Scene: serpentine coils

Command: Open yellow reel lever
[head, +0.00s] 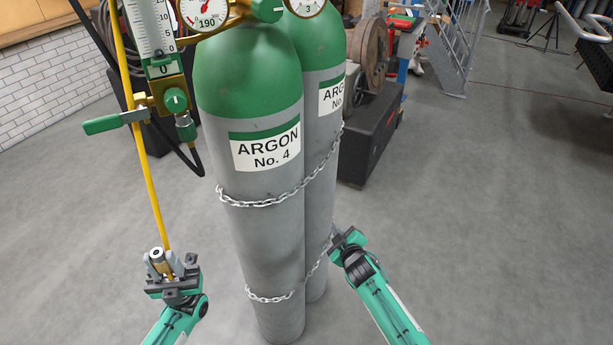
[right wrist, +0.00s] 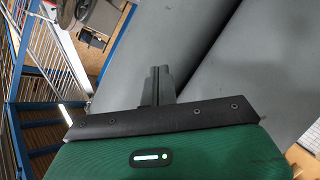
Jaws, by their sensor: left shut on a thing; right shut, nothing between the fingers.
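A green lever (head: 103,123) sticks out to the left, roughly level, from a brass fitting (head: 143,110) beside the flowmeter. A yellow hose (head: 155,190) hangs past it from above. My left gripper (head: 165,266) is well below the lever, shut around the hose's lower end, where a silver fitting (head: 156,255) shows. My right gripper (head: 338,238) is shut and empty beside the rear gas cylinder, away from the lever; its closed fingers also show in the right wrist view (right wrist: 158,85). No yellow reel is clearly visible.
Two chained argon cylinders (head: 254,230) stand between my grippers. Gauges (head: 203,10) and a flowmeter (head: 152,35) sit at upper left. A black hose (head: 195,160) hangs below the flowmeter. A dark box (head: 370,135) stands behind, right.

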